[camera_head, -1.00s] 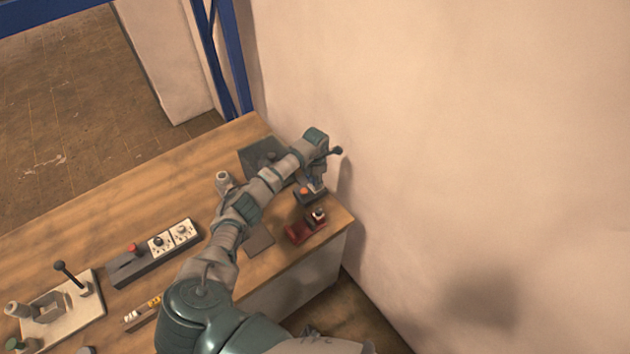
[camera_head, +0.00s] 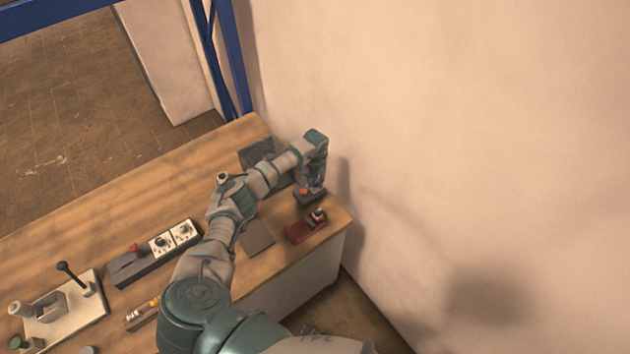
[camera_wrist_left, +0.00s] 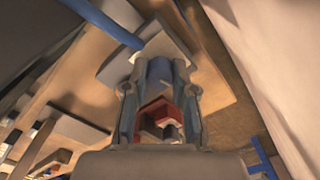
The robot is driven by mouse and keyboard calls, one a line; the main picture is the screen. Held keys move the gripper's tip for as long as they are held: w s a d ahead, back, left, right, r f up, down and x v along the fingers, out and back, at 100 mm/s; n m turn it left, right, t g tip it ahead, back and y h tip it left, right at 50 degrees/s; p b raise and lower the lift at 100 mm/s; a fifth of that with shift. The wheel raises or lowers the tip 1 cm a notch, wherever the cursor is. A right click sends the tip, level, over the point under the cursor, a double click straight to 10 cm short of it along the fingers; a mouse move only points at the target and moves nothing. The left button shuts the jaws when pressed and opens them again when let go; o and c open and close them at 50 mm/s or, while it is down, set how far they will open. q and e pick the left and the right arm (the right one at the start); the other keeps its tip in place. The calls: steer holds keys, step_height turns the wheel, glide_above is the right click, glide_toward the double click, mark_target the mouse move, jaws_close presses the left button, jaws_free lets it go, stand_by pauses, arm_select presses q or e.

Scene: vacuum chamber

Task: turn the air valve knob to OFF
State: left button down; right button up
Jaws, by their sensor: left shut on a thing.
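My left gripper (camera_head: 315,187) reaches down at the far right corner of the table, over a small dark block (camera_head: 309,198). It is shut on a blue part that I take to be the air valve knob (camera_wrist_left: 160,74), between the fingers in the left wrist view. The fingers hide most of the knob, and its OFF mark cannot be read. A grey block (camera_wrist_left: 165,47) and a thick blue tube (camera_wrist_left: 103,22) show around it. My right gripper is not in view.
A red block with a grey-topped knob (camera_head: 304,232) stands just in front of my left gripper. The wall (camera_head: 450,130) is close on the right. A dark box with white dials (camera_head: 154,252) and a pale lever base (camera_head: 68,316) stand left of my arm.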

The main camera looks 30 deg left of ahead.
arm_select(q)
steer(key=n, duration=0.2)
steer(key=n+p, duration=0.1)
steer(key=n, duration=0.2)
steer(key=shift+w+a+r+n+p, duration=0.1)
steer(key=shift+w+r+n+p, duration=0.2)
steer(key=shift+w+p, duration=0.05)
stand_by(0.4)
steer(key=c, duration=0.9)
jaws_free()
steer(key=shift+c, duration=0.2)
steer(key=shift+f, duration=0.2)
steer(key=shift+s, duration=0.1)
step_height(320, 180, up, 12)
